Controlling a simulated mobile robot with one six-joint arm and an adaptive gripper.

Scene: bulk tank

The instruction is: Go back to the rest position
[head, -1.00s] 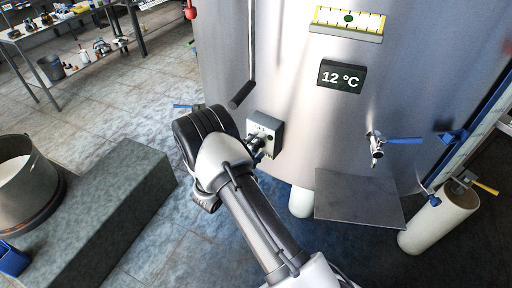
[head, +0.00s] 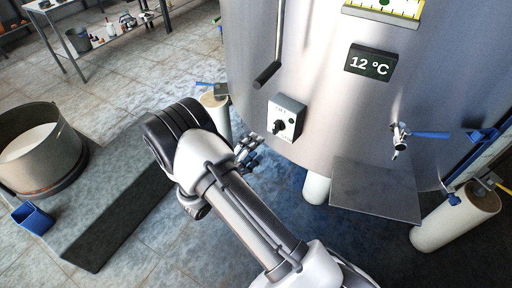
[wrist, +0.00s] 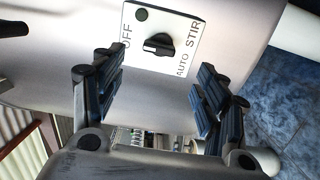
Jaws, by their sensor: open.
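My gripper (head: 249,152) is in front of the steel tank, a little below and to the left of the switch box (head: 286,117). In the wrist view my gripper (wrist: 163,95) has its two dark finger pads wide apart with nothing between them. The switch box (wrist: 187,22) has a black knob (wrist: 159,44) and the words OFF, AUTO and STIR. The knob lies beyond the fingertips, apart from them. Its pointer is turned toward the OFF side in the wrist view.
The tank (head: 330,95) carries a 12 °C display (head: 371,63), a tap with a blue lever (head: 402,135) and a shelf plate (head: 375,190). A pot of white liquid (head: 40,160) and a blue container (head: 32,217) stand at left near a grey block (head: 115,215). Floor between is clear.

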